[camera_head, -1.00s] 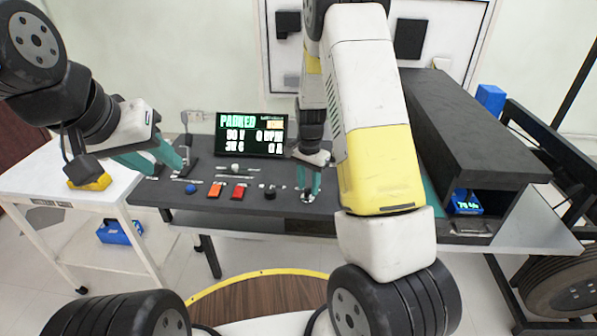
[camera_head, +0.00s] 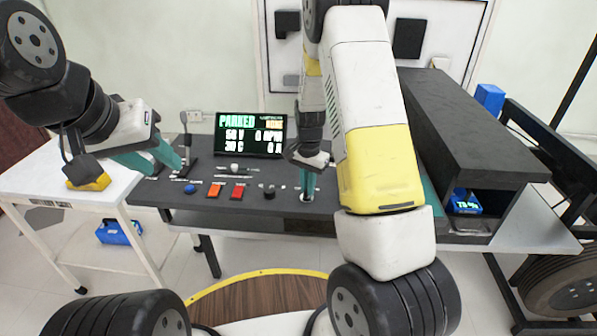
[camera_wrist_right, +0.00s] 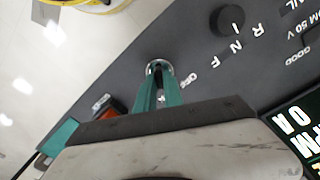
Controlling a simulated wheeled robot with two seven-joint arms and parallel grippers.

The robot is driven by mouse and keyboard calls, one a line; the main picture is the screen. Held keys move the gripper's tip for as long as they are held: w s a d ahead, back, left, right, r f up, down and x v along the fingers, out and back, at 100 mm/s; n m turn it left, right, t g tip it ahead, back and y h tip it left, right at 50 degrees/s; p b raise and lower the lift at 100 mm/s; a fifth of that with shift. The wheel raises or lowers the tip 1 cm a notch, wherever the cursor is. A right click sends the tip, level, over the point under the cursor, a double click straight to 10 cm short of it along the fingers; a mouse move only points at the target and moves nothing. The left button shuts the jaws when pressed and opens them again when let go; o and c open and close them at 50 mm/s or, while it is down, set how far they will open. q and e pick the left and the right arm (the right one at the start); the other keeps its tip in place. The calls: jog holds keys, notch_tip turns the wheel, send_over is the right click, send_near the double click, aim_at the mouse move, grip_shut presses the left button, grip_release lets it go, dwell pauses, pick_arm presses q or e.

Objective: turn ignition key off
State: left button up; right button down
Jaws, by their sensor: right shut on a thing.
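The ignition switch (camera_wrist_right: 158,67) is a round metal-rimmed lock in the dark console, with small "OFF" lettering beside it. My right gripper (camera_head: 308,190) points down at it, its teal fingers close together. In the right wrist view the fingers (camera_wrist_right: 158,88) converge on the lock and are shut on the ignition key, which they mostly hide. The key's exact angle cannot be told. My left gripper (camera_head: 168,170) hangs over the console's left end beside a black lever, its two teal fingers apart and empty.
The dark console (camera_head: 255,205) carries a display (camera_head: 250,135) reading "PARKED", a blue button (camera_head: 190,188), an orange switch (camera_head: 216,190), a red switch (camera_head: 238,193) and a black selector knob (camera_head: 268,192). A black box-like housing (camera_head: 470,125) stands right. A white cart (camera_head: 60,205) stands left.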

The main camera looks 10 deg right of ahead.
jog(key=n, duration=1.1)
jog(key=shift+n, duration=0.3)
dwell(0.5)
jog(key=c, duration=1.5)
grip_release()
jog(key=shift+o, duration=0.2)
jog(key=shift+r, duration=0.15)
notch_tip(320, 180, up, 8)
jog(key=shift+a+f, duration=0.1)
jog(key=shift+f, duration=0.1)
